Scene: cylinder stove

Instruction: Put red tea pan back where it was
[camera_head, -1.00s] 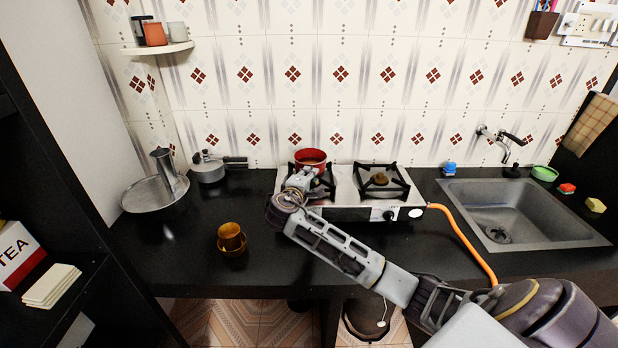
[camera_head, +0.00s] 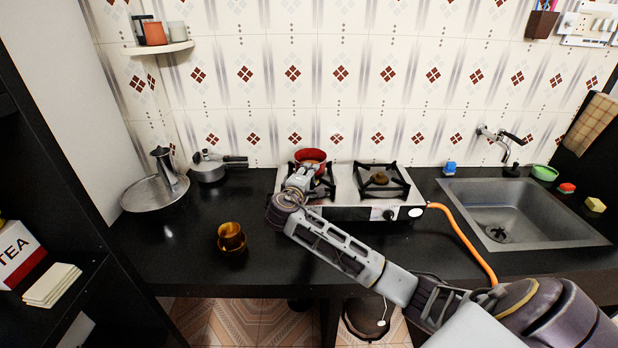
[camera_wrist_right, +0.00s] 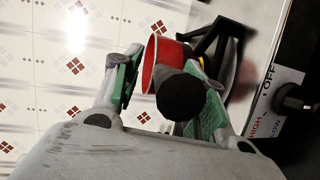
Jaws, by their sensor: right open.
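The red tea pan (camera_head: 310,155) sits on the left burner (camera_head: 325,190) of the stove. My right gripper (camera_head: 304,174) is at the front of the pan, and its arm comes in from the lower right. In the right wrist view, the fingers of my right gripper (camera_wrist_right: 165,82) are open, one on each side of the pan's dark handle (camera_wrist_right: 180,98). The red pan body (camera_wrist_right: 158,62) shows behind the handle end. Whether either finger touches the handle, I cannot tell. My left gripper is out of view.
The right burner (camera_head: 381,180) has a small brownish thing at its middle. An amber cup (camera_head: 231,236) stands on the counter left of my arm. The sink (camera_head: 520,212) is at right.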

